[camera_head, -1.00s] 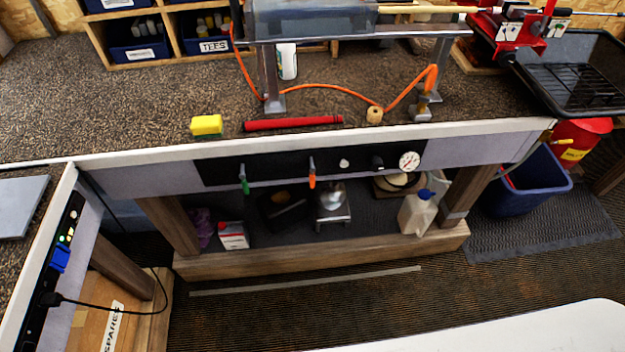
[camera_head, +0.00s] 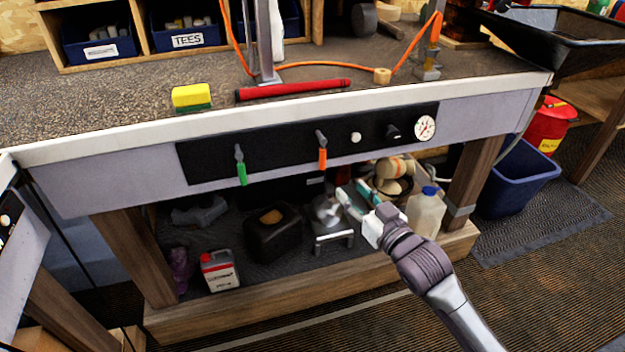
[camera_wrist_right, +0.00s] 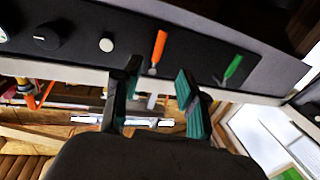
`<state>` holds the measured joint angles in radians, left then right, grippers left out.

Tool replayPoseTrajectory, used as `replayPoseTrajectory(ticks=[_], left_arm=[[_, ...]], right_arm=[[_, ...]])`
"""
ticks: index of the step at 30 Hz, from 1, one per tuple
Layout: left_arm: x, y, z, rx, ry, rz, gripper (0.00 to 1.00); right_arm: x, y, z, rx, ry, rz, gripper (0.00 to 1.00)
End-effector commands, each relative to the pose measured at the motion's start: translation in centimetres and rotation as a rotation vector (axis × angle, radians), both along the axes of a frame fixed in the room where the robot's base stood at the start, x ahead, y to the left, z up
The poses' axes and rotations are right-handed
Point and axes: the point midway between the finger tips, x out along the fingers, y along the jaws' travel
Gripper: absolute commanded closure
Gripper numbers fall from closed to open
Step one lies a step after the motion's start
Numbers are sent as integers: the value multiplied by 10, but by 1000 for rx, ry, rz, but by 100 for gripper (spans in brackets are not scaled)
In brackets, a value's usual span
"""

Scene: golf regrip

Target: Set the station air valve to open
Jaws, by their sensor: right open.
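The black control panel (camera_head: 285,146) on the bench front carries two small levers. One has a green handle (camera_head: 242,173) and one an orange handle (camera_head: 323,158); both hang down from their pivots. No lettering is readable, so I cannot tell which is the air valve. My right gripper (camera_head: 350,203) is open and empty, below and right of the orange lever. In the right wrist view the orange handle (camera_wrist_right: 158,46) appears beyond the gap between the open fingertips (camera_wrist_right: 158,76), apart from them. The green handle (camera_wrist_right: 233,66) is off to the right there. My left gripper is not in view.
The panel also has a white button (camera_head: 356,137), a black knob (camera_head: 393,132) and a gauge (camera_head: 425,128). A lower shelf holds a black container (camera_head: 272,235), a red-and-white can (camera_head: 219,270) and a jug (camera_head: 426,212). A red grip (camera_head: 292,91) and yellow sponge (camera_head: 192,95) lie on the bench.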

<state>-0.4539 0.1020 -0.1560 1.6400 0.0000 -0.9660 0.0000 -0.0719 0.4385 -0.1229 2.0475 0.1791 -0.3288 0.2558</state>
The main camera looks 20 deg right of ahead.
Motion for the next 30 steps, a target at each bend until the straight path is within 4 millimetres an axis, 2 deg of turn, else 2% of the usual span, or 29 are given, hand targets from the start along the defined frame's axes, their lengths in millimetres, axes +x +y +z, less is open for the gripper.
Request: replayPoseTrajectory(ticks=[5, 15, 21, 25, 30], left_arm=[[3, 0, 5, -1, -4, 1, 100], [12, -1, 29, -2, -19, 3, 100], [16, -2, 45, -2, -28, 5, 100], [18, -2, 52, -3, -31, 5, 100], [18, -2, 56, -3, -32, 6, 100]], right_arm=[[13, 4, 6, 3, -13, 3, 58], [82, 20, 5, 1, -11, 3, 58], [115, 28, 4, 1, -10, 4, 58], [127, 31, 4, 1, -10, 4, 58], [133, 33, 4, 1, -8, 4, 58]])
